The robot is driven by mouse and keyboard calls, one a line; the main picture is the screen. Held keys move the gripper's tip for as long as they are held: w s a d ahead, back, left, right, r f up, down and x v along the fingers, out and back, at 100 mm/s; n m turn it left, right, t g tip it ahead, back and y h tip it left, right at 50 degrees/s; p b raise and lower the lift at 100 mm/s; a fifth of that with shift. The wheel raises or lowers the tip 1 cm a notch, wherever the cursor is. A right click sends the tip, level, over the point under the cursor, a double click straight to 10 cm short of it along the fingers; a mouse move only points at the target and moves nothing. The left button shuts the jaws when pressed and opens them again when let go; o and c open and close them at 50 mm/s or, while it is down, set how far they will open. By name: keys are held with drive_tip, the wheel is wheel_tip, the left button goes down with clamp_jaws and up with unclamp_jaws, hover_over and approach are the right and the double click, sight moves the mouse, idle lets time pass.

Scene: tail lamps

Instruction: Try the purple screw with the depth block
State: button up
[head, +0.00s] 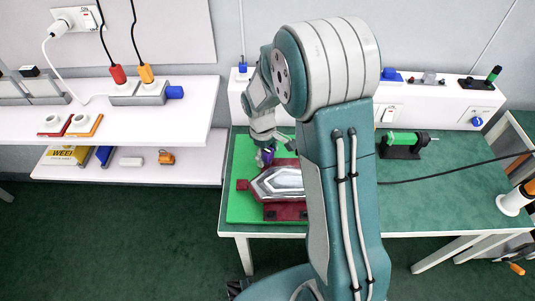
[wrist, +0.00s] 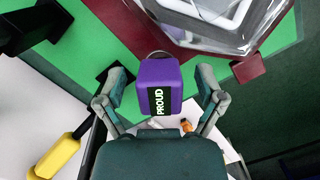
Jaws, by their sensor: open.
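A purple block (wrist: 156,80) with a black label reading "PROUD" is between my gripper's fingers in the wrist view; I take it as the depth block. My gripper (wrist: 162,88) is open, with a gap between each finger and the block. In the head view my gripper (head: 266,148) points down over the left part of the green mat, at the purple block (head: 266,157). A tail lamp with a clear faceted lens (wrist: 214,22) and dark red housing (head: 288,211) lies beside it. I cannot make out the purple screw. My arm hides part of the lamp in the head view.
The lamp lies on a green mat (head: 243,205) on the table. A green screwdriver (head: 406,139) rests on a black stand to the right. A yellow-handled tool (wrist: 58,156) and black parts (wrist: 28,32) are left in the wrist view. A white shelf (head: 160,124) stands at left.

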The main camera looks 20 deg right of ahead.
drive_tip(key=r, duration=0.3)
drive_tip(key=w+r, duration=0.1)
drive_tip(key=r, duration=0.3)
drive_tip(key=a+r, duration=0.1)
drive_tip(key=r, duration=0.2)
drive_tip(key=shift+w+r, duration=0.3)
drive_tip(key=shift+r, duration=0.1)
drive_tip(key=shift+a+r, duration=0.1)
drive_tip(key=shift+r, duration=0.35)
drive_tip(key=s+r+m+t, duration=0.3)
drive_tip(key=s+r, duration=0.3)
drive_tip(key=s, duration=0.5)
drive_tip(key=s+r+m+t+y, duration=0.1)
drive_tip(key=s+r+m+t, duration=0.3)
drive_tip(key=s, duration=0.7)
wheel_tip(320, 180, up, 2)
drive_tip(key=shift+d+r+m, duration=0.2)
drive_tip(key=shift+d+m, duration=0.1)
drive_tip(key=shift+d, duration=0.05)
drive_tip(key=shift+w, duration=0.15)
idle(0.7)
